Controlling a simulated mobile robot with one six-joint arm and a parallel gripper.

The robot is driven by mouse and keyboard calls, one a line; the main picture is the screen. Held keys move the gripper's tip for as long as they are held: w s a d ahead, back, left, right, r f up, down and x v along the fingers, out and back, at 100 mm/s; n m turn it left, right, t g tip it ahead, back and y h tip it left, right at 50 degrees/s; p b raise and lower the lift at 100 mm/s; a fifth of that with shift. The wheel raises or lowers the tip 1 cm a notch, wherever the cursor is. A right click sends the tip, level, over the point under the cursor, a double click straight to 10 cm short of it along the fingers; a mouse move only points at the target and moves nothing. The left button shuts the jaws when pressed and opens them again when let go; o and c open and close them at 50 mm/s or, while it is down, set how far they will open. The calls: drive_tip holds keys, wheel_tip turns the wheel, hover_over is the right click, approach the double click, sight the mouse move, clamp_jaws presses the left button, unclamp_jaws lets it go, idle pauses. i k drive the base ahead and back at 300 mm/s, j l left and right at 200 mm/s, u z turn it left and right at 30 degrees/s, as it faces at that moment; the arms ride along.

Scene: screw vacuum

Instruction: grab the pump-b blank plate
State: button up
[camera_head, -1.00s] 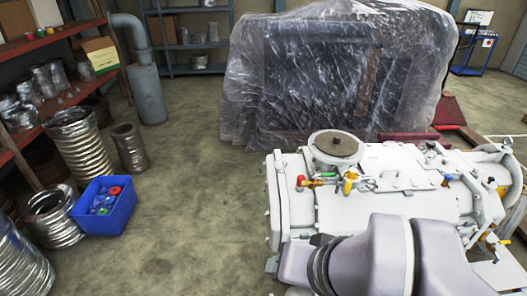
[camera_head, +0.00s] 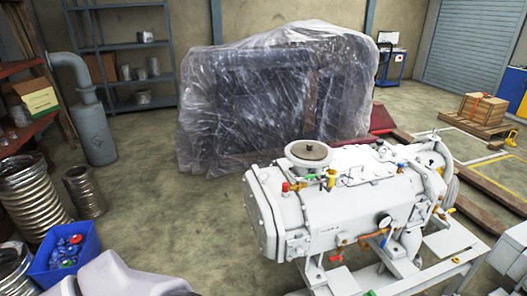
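A white screw vacuum pump (camera_head: 345,200) stands on a pale frame (camera_head: 440,280) right of centre. A round flanged port with a brownish disc on top (camera_head: 309,151) sits on its upper left end; I cannot tell whether this is the pump-b blank plate. Red, green and yellow valves and a gauge (camera_head: 384,221) are on the pump's top and near side. My arm (camera_head: 120,280) shows only as a grey link at the bottom left edge. My gripper is out of the frame.
A blue bin (camera_head: 62,262) of small parts and silver ducts (camera_head: 30,195) stand at the left. A plastic-wrapped machine (camera_head: 270,100) stands behind the pump. Grey shelving (camera_head: 130,60) is at the back. Open floor (camera_head: 190,220) lies between bin and pump; a pallet with a box (camera_head: 482,112) is at far right.

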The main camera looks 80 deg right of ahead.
sight(306, 150)
drive_tip(key=i+l+z, duration=0.1)
drive_tip(key=i+z, duration=0.4)
drive_tip(key=i+j+z, duration=0.15)
drive_tip(key=i+z, duration=0.35)
drive_tip(key=i+j+z, duration=0.5)
drive_tip(key=i+l+z, duration=0.3)
drive_tip(key=z, duration=0.15)
drive_tip(key=i+l+z, duration=0.3)
drive_tip(key=z, duration=0.2)
drive_tip(key=i+l+z, duration=0.1)
drive_tip(key=i+z, duration=0.65)
drive_tip(key=z, duration=0.15)
drive_tip(key=i+j+z, duration=0.2)
drive_tip(key=i+z, duration=0.15)
drive_tip(key=z, duration=0.15)
drive_tip(key=i+l, duration=0.1)
drive_tip(key=i, duration=0.15)
